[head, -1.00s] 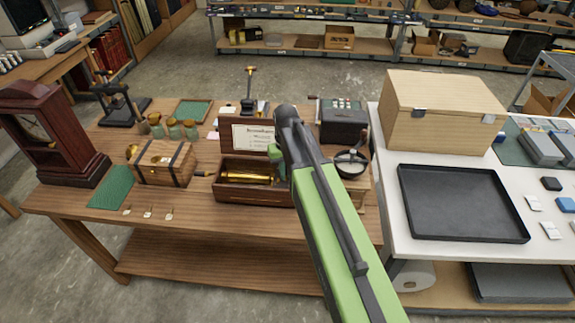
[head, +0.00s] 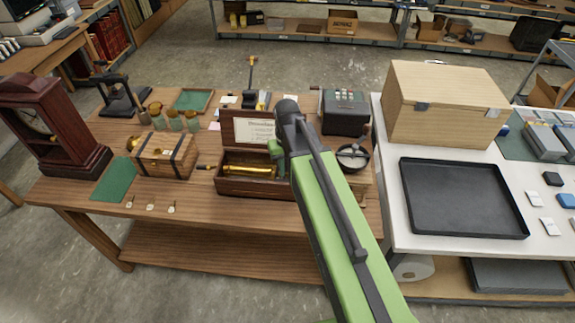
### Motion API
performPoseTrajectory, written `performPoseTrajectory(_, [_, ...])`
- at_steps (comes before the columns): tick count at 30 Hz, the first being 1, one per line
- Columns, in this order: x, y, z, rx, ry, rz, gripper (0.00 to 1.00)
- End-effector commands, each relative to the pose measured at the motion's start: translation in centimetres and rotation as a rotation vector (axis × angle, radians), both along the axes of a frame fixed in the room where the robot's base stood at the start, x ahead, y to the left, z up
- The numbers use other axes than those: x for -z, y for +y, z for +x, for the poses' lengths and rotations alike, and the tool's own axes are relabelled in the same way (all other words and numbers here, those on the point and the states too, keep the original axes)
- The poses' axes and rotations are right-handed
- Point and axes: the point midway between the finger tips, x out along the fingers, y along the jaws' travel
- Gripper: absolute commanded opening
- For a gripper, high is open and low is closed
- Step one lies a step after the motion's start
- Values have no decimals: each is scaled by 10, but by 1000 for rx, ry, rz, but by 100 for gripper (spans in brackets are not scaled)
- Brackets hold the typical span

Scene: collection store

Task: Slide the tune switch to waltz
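The music box (head: 258,188) is an open dark wooden case on the brown table, with a brass cylinder (head: 248,170) inside and a printed sheet in its raised lid (head: 250,128). The tune switch cannot be made out; it is too small or hidden. My green and black arm reaches from the bottom right up to the music box's right side and covers its right end. A green part of my gripper (head: 276,148) shows just left of the arm's dark joint, near the right edge of the lid. Its fingertips are not clear, so I cannot tell whether it is open or shut.
A dark clock (head: 52,125) and a strapped wooden chest (head: 163,155) stand to the left. A cash register (head: 344,112) and a round dark-rimmed item (head: 352,156) stand right of my arm. The white table holds a wooden box (head: 445,103) and a black tray (head: 462,199).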

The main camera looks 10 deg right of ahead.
Motion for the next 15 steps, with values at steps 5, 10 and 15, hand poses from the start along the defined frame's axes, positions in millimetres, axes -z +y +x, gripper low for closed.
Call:
performPoseTrajectory(5, [-58,1,3,0,-15,0,33])
performPoseTrajectory(10, [-97,-3,7,5,-28,-2,33])
performPoseTrajectory(15, [-133,-5,11,8,-42,-4,33])
